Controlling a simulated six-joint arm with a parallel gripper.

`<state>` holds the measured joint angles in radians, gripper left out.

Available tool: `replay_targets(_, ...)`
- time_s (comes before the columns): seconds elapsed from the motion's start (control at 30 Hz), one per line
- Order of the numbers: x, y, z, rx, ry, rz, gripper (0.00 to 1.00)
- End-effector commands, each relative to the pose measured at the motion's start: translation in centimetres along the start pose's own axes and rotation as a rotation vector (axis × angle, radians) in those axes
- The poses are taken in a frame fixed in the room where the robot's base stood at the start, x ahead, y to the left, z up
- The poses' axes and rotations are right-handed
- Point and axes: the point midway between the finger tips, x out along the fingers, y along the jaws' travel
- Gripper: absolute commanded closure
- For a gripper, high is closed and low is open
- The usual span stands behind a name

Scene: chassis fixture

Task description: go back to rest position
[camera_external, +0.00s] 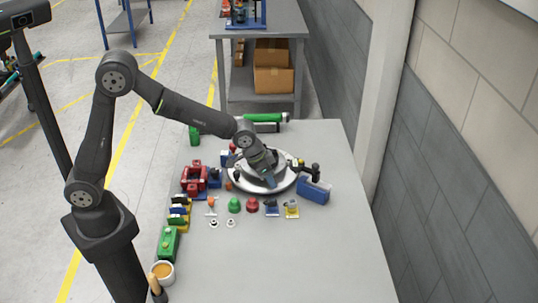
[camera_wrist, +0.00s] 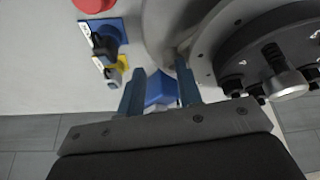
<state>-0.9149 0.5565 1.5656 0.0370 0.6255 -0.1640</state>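My gripper (camera_external: 268,180) is low over the round white fixture (camera_external: 240,184) on the grey table, with my arm bent down to it. In the wrist view its two blue-grey fingers (camera_wrist: 160,70) stand apart. A blue block (camera_wrist: 160,90) shows in the gap between them, and no finger visibly presses on it. A dark round part with bolts (camera_wrist: 265,60) fills the right of the wrist view, close beside the right finger. My arm hides part of the fixture in the external view.
A blue box (camera_external: 313,191) stands right of the fixture. Small coloured parts, including a green knob (camera_external: 234,205) and a red knob (camera_external: 252,205), line its front. Red parts (camera_external: 194,178) and a green box (camera_external: 167,243) stand left. The table's front right is clear.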

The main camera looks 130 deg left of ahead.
Motion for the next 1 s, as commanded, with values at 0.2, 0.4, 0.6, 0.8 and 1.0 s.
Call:
replay_targets(0.2,0.3,0.1,-0.4,-0.041,-0.001,-0.018,0.68)
replay_targets(0.4,0.3,0.1,-0.5,-0.047,-0.001,-0.021,0.68)
replay_targets(0.6,0.1,0.0,-0.6,-0.045,-0.001,-0.020,0.82)
replay_targets(0.8,-4.4,-0.4,-3.3,0.001,-0.028,-0.022,1.00)
replay_targets(1.0,-6.8,-0.6,-4.4,0.038,-0.058,-0.019,1.00)
